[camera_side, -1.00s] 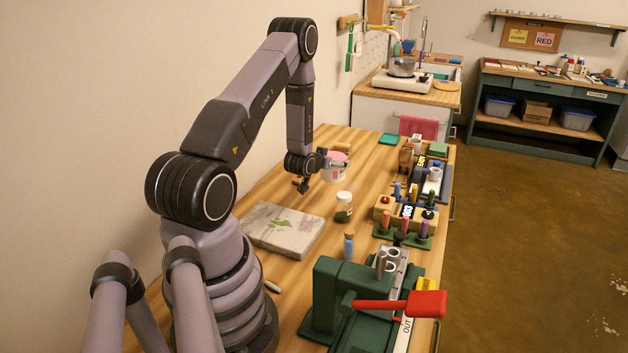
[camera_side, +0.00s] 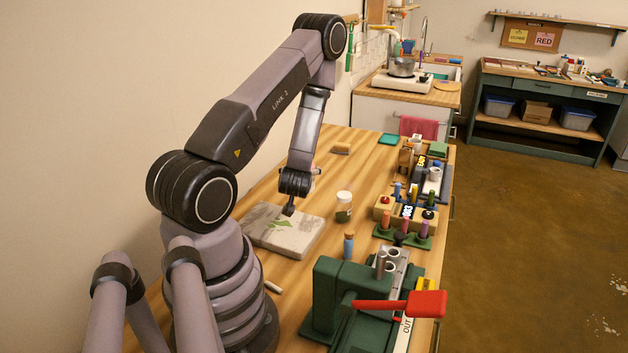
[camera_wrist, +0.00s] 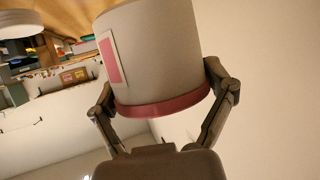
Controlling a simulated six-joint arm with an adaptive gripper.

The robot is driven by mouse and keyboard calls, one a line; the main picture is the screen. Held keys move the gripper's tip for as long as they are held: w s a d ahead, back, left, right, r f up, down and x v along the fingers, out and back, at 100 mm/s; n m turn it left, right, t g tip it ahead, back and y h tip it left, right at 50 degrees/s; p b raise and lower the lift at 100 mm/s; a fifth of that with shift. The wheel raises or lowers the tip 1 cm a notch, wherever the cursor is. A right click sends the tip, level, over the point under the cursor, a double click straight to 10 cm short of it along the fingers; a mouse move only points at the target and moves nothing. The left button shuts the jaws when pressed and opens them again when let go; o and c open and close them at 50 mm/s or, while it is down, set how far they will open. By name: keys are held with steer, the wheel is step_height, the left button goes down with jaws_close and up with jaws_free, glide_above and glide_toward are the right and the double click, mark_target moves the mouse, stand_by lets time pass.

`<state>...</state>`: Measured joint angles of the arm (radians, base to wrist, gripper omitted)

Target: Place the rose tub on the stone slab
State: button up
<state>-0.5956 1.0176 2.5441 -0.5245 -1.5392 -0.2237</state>
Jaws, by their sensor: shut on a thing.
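The rose tub (camera_wrist: 155,45) is a pale grey cylinder with a rose band at one end and a rose patch on its label. My gripper (camera_wrist: 160,84) is shut on it, one finger on each side, in the wrist view. In the side view my wrist hides most of the tub, so its height above the table cannot be told. The stone slab (camera_side: 270,236) is a pale grey block with a green mark, lying on the wooden table near my base. My wrist is over or just behind the slab's far edge.
A lidded glass jar (camera_side: 344,207) stands to the right of the slab. A small blue bottle (camera_side: 349,246) stands near its front right corner. A green press with a red handle (camera_side: 400,304) is at the front right. A brush (camera_side: 341,150) lies farther back.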

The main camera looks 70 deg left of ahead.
steer(key=s+d+n+g, duration=0.3)
steer(key=s+n+g, duration=0.3)
steer(key=s+g, duration=0.1)
glide_above(278, 223)
steer(key=shift+g+y, duration=0.3)
steer(key=shift+y, duration=0.1)
steer(key=shift+f, duration=3.7)
steer(key=shift+f, duration=0.15)
steer(key=o, duration=1.1)
steer(key=shift+c, duration=0.2)
